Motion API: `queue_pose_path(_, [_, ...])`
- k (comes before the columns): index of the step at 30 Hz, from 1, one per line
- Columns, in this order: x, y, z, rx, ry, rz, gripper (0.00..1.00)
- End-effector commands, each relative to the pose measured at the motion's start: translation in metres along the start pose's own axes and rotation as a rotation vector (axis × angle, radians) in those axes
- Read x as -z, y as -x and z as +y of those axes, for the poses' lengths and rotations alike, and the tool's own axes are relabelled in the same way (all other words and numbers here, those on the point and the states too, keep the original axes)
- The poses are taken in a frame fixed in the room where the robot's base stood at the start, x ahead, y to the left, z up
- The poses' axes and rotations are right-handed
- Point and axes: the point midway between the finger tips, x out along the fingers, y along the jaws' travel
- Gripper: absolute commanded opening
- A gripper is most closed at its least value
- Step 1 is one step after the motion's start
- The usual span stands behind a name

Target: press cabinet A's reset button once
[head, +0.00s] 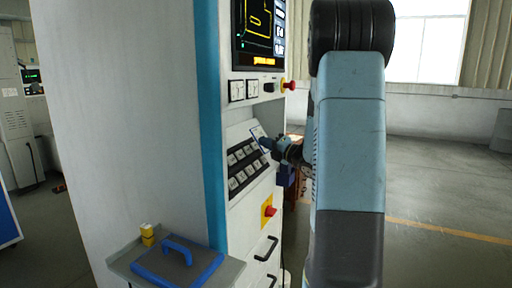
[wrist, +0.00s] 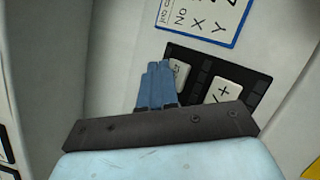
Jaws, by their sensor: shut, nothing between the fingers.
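A white cabinet (head: 125,120) with a blue edge stripe stands at the left and centre in the head view. Its sloped panel carries two black strips of pale keys (head: 248,176). My gripper (head: 264,141) is shut and empty at the upper right of this panel. In the wrist view my blue fingers (wrist: 160,68) are together over the end of a black strip (wrist: 201,72). They partly hide one pale key (wrist: 180,70); a second key (wrist: 223,91) shows to the right. I cannot tell whether the fingertips touch a key. No reset label or cabinet letter is readable.
Above the panel are a screen (head: 259,30), two meters and a red knob (head: 289,86). A red-and-yellow switch (head: 268,211) and black handles lie below. A shelf (head: 228,272) with a blue-framed item juts out at front. A blue-bordered card (wrist: 214,14) is near my fingers. Open floor is right.

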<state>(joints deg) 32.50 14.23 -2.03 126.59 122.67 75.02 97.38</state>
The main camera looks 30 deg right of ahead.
Motion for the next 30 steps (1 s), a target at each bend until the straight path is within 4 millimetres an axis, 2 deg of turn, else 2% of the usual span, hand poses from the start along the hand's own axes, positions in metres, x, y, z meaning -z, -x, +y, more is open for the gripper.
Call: queue_pose_path(30, [0.0051, -0.0070, -0.0035, 0.000, 0.000, 0.001, 0.00])
